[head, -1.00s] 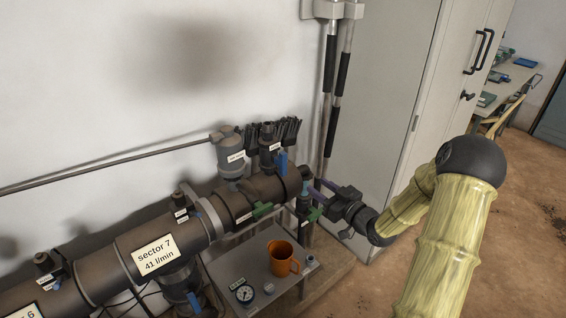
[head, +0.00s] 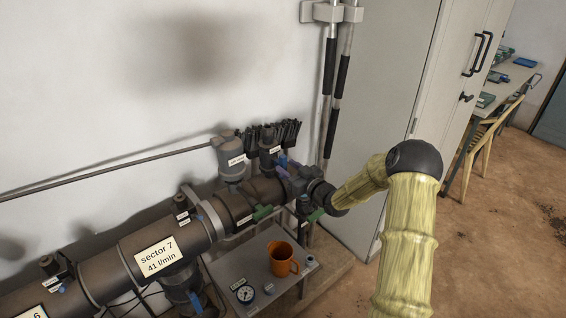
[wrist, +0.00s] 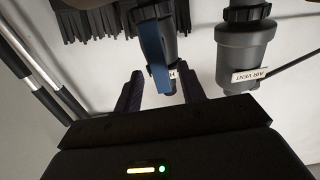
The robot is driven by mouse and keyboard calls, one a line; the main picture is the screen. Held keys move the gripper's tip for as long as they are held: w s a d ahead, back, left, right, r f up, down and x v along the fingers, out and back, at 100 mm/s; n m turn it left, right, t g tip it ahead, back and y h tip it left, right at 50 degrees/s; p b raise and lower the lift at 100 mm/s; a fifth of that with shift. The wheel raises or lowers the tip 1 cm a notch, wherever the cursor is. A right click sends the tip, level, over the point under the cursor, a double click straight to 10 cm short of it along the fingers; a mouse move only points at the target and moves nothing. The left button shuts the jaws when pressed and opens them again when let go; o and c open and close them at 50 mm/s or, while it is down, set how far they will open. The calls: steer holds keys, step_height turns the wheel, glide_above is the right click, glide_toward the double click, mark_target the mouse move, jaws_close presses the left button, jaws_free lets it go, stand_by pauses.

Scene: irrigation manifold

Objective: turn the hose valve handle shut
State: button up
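The hose valve handle is a blue lever (wrist: 154,52) on a dark upright valve body (wrist: 172,45) in the wrist view. A white label beside it is mostly hidden; an "H" shows. My gripper (wrist: 160,74) is open, with one dark purple finger to each side of the lever's end. I cannot tell whether either finger touches it. In the head view the blue lever (head: 283,160) is partly hidden by my gripper (head: 284,168), which is at the right end of the manifold.
A grey air vent (wrist: 244,55) stands close to the right in the wrist view. Black bristles (wrist: 80,22) hang on the left. A green lever (head: 262,212) and an orange mug (head: 283,258) on a grey shelf (head: 222,272) lie below. A tall cabinet (head: 385,110) stands right.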

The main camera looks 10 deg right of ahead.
mark_target(285, 166)
steer(key=x, duration=0.3)
steer(key=shift+w, duration=0.1)
jaws_close()
